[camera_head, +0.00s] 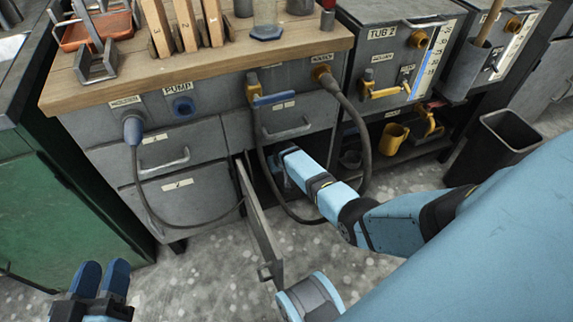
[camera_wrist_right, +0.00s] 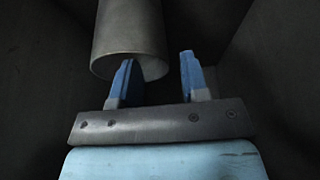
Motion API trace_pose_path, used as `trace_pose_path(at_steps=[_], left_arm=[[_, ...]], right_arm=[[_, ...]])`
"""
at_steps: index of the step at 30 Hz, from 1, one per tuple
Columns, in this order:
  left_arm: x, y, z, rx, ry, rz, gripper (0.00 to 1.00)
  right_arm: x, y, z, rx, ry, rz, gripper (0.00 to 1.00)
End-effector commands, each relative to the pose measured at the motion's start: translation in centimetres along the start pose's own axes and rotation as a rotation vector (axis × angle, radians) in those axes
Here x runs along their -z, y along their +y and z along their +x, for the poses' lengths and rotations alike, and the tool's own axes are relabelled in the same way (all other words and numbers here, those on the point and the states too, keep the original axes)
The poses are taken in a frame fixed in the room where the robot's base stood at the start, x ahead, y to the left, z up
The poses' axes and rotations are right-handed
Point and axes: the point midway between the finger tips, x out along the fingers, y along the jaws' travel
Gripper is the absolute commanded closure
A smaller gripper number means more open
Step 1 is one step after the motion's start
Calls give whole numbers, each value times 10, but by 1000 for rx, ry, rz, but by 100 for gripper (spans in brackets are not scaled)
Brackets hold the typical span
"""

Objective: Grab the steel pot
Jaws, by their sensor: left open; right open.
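In the right wrist view a grey metal cylinder, which looks like the steel pot (camera_wrist_right: 127,28), stands in a dark space, its upper part cut off by the frame. My right gripper (camera_wrist_right: 157,60) is open just in front of it. Its left finger overlaps the pot's lower rim; the right finger is clear to the right. I cannot tell whether they touch. In the head view my right arm reaches into the open cabinet under the bench, so that gripper and the pot are hidden there. My left gripper (camera_head: 102,270) is open and empty at the lower left, above the floor.
An open cabinet door (camera_head: 258,225) juts out left of my right arm. A dark hose (camera_head: 362,150) hangs beside the arm from the wooden-topped bench (camera_head: 120,84). Drawers (camera_head: 195,200) stand left of the opening. A black bin (camera_head: 505,140) stands at right.

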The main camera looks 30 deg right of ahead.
Motion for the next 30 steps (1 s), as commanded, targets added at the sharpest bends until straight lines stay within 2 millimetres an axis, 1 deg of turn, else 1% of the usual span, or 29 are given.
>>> trace_pose_path(at_steps=[1,3,8,10,13,16,19,22,29,30], left_arm=[[-12,-2,0,-3,-23,0,57],[-18,-3,1,-6,-48,0,57],[-23,-4,1,-9,-70,6,57],[-26,-7,2,-11,-63,28,57],[-31,-13,6,-13,-44,80,57],[-28,-19,9,-15,-9,153,57],[-25,-23,11,-14,21,208,57],[-21,-24,12,-14,39,237,57],[-19,-24,12,-13,43,243,57],[-19,-24,12,-13,43,242,57]], right_arm=[[6,0,8,0,1,1,59],[14,0,9,0,1,1,59],[19,0,12,0,-1,0,59],[19,0,19,0,-1,0,59],[17,0,35,0,-2,0,59],[17,0,48,0,-2,0,59],[18,0,56,-1,-1,0,59],[19,0,59,-1,0,0,59],[19,0,58,-1,-1,0,59],[19,0,58,0,-1,0,66]])
